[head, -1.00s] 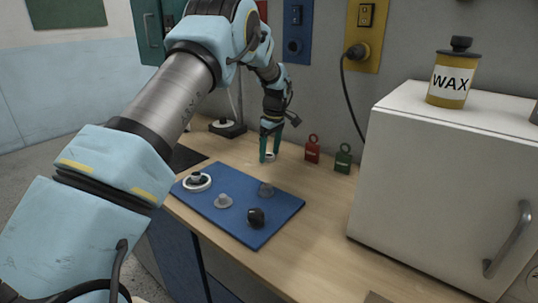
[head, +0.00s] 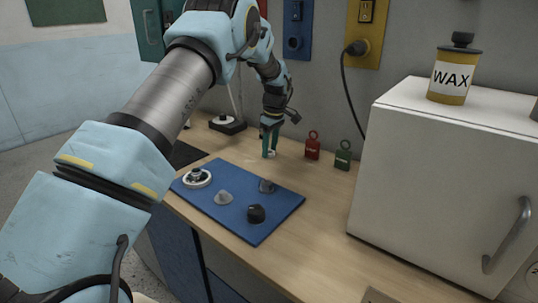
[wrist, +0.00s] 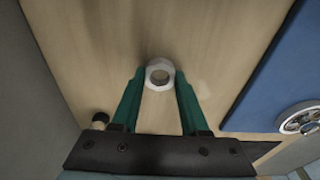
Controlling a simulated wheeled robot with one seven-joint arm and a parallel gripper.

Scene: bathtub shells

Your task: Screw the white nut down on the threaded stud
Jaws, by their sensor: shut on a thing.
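My gripper (head: 269,154) is at the far side of the wooden worktop, behind the blue mat. In the wrist view its two green fingertips (wrist: 160,78) are shut on the white nut (wrist: 160,64), a ring with an open hole. In the head view the fingers mostly hide the nut. I cannot tell whether it touches the wood. A white round base with a metallic centre (head: 197,176) sits at the mat's left end and looks like the threaded stud's mount. It also shows at the right edge of the wrist view (wrist: 300,118). Its thread is too small to make out.
The blue mat (head: 240,232) also holds two grey pieces (head: 223,198) and a black knob (head: 256,214). A white cabinet (head: 420,190) blocks the right.

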